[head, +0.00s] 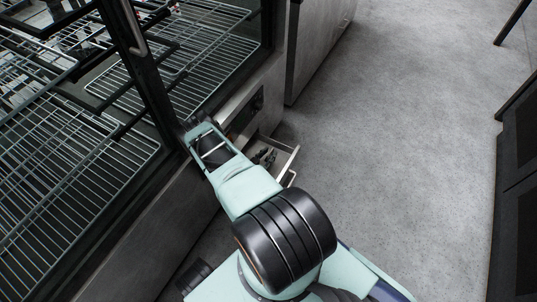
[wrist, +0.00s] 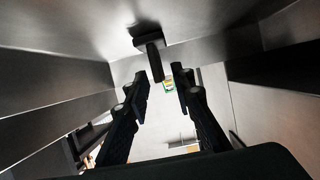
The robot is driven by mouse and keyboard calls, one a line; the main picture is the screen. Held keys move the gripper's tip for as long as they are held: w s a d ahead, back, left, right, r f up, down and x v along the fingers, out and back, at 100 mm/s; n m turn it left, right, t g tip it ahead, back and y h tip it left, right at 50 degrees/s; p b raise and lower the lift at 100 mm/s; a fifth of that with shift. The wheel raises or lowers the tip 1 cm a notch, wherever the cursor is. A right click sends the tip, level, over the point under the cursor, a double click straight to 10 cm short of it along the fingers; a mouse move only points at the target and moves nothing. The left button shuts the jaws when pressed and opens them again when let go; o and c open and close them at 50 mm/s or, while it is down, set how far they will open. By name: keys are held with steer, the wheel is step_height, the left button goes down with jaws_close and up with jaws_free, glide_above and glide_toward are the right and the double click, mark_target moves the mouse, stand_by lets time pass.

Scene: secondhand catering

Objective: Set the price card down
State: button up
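In the wrist view, the two dark fingers of my gripper (wrist: 160,92) stand apart with a clear gap between them. My arm hides part of this area, and I cannot clearly make out my gripper there.
Grey metal walls close in on both sides in the wrist view, with a dark T-shaped part (wrist: 150,55) ahead. In the head view, a cabinet with wire racks (head: 75,190) stands left and a dark unit (head: 518,190) right. The floor (head: 400,130) between is clear.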

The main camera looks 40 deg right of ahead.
steer(key=shift+r, duration=0.15)
steer(key=p+v, duration=0.4)
steer(key=v, duration=0.8)
